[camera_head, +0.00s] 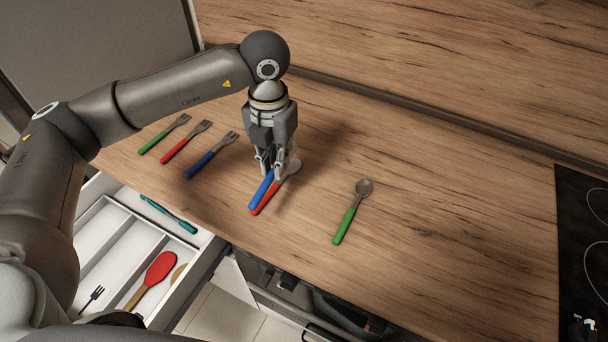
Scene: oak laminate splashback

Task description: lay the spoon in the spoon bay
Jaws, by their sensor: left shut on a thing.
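My left gripper (273,172) points down at the middle of the worktop and is shut on a blue-handled utensil (261,190), apparently a spoon; the fingers hide its head. A red-handled spoon (266,201) lies right beside it, its bowl showing right of the fingers. A green-handled spoon (346,220) lies apart to the right. The open drawer (205,262) at the lower left holds a white divided tray (117,243). A black fork mark (93,297) shows in one bay; a spoon mark cannot be made out. My right gripper is out of view.
Three forks, green (163,134), red (186,142) and blue (211,156), lie left of the gripper. The drawer also holds a teal-handled utensil (170,214) and a red-headed utensil (160,268). A black hob (580,250) is at the right. The worktop between spoon and hob is clear.

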